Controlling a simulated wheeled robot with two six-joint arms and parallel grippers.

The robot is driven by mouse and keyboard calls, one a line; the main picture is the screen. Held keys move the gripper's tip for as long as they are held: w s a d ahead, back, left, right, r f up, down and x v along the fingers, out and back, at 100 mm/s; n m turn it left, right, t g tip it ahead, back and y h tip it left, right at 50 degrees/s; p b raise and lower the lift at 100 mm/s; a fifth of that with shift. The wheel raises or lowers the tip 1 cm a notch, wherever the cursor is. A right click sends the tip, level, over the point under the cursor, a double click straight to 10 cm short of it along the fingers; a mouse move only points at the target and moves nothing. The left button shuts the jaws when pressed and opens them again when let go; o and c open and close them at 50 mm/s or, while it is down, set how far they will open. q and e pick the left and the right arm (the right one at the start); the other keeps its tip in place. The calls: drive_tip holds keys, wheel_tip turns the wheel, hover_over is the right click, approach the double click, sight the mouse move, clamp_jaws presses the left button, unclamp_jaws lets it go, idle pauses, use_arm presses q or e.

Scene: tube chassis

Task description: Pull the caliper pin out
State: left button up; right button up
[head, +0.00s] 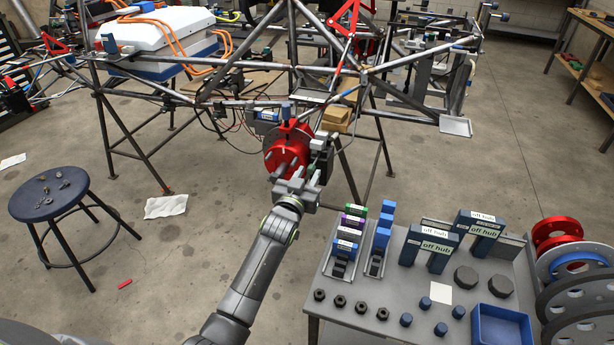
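A red round hub (286,152) is mounted on the tube chassis (300,85) near the middle of the head view. A dark block, perhaps the caliper (322,150), sits at its right side. The caliper pin is too small or hidden to pick out. My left gripper (294,180) is at the lower edge of the hub, just below the dark block, and overlaps the hub in the picture. I cannot tell whether it touches anything or whether its fingers are open or shut. My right gripper is out of view.
A grey bench (395,290) at the lower right holds dark nuts, labelled blocks, two "off hub" stands (431,243) and a blue tray (500,326). A round stool (48,194) with small parts stands at left. Discs (580,300) stand far right. Open floor lies left of my arm.

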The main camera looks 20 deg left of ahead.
use_arm(q)
drive_tip(key=shift+o, duration=0.8)
drive_tip(key=shift+s, duration=0.5)
drive_tip(key=s, duration=1.6)
drive_tip(key=shift+s+a, duration=0.15)
drive_tip(key=shift+a, duration=0.15)
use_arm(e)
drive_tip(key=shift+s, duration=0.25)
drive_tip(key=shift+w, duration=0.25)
